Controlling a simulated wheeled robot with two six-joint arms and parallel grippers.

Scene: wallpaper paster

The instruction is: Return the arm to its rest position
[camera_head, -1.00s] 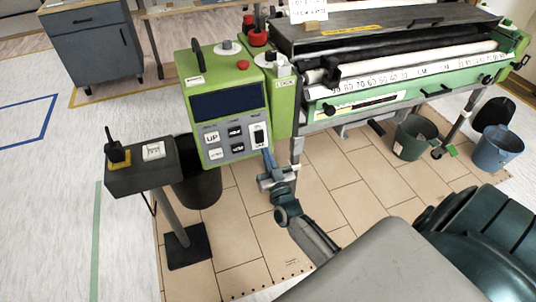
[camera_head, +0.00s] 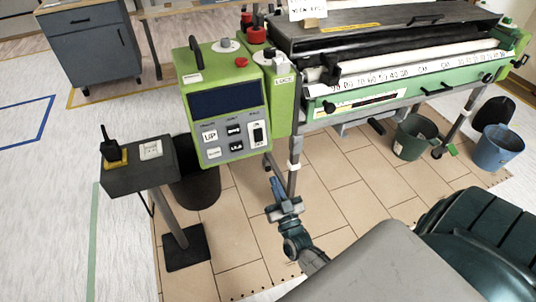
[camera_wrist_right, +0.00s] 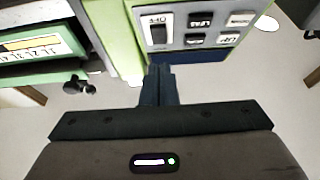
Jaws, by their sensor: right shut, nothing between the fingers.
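My right gripper (camera_head: 276,186) is in the middle of the head view, below the green control box (camera_head: 226,105), with tan floor tiles behind it. Its fingers are together with nothing between them. In the right wrist view the shut fingers (camera_wrist_right: 159,84) point toward the lower part of the control panel (camera_wrist_right: 195,30) and look apart from it. The box has a dark screen, several labelled buttons and a red knob. My left gripper does not show.
The green wallpaper machine (camera_head: 400,75) stands at the back right. A grey pedestal (camera_head: 138,170) with a black-and-yellow device is at the left, beside a black bin (camera_head: 198,187). A green bucket (camera_head: 412,138) and a blue bucket (camera_head: 496,148) stand at the right. The tiled floor between is clear.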

